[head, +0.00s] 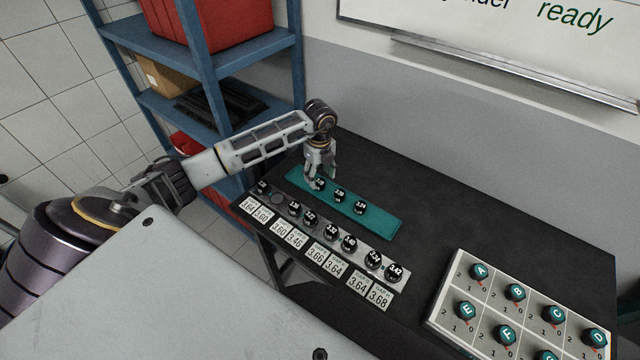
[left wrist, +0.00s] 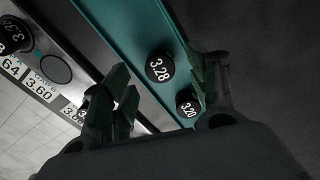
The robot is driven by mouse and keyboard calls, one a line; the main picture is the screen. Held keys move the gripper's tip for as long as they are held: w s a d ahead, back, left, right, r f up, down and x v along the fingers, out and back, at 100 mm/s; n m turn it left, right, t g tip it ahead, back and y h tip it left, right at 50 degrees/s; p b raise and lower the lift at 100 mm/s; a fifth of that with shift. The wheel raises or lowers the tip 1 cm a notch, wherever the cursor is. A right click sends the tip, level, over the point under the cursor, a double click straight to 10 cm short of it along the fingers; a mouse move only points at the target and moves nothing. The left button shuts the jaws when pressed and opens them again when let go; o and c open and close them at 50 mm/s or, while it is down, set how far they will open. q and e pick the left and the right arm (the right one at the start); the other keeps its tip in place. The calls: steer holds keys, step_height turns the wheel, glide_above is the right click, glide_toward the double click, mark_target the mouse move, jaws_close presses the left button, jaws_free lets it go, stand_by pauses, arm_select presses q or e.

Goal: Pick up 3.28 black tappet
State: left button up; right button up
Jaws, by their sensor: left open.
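The black 3.28 tappet (left wrist: 159,68) is a round black piece with white numbers. It stands on the teal strip, and in the head view it appears to be the piece nearest my gripper (head: 319,184). My left gripper (head: 321,173) is over this end of the strip, pointing down, open and empty. In the left wrist view the fingers of my left gripper (left wrist: 162,82) are spread, with the 3.28 tappet showing between them. The black 3.20 tappet (left wrist: 186,104) is close beside it, near the right finger. My right gripper is not in view.
The teal strip (head: 385,222) holds another tappet (head: 360,207) farther right. A grey rack (head: 278,197) with several black tappets and white number cards runs parallel in front. A lettered tray (head: 436,318) stands at the right. The black table (head: 450,215) is clear behind it.

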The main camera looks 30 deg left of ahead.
mark_target(320, 181)
arm_select(q)
steer(key=shift+f, duration=1.6)
steer(key=shift+c, duration=0.2)
steer(key=c, duration=1.1)
step_height(320, 181, up, 10)
steer(key=b, duration=0.1)
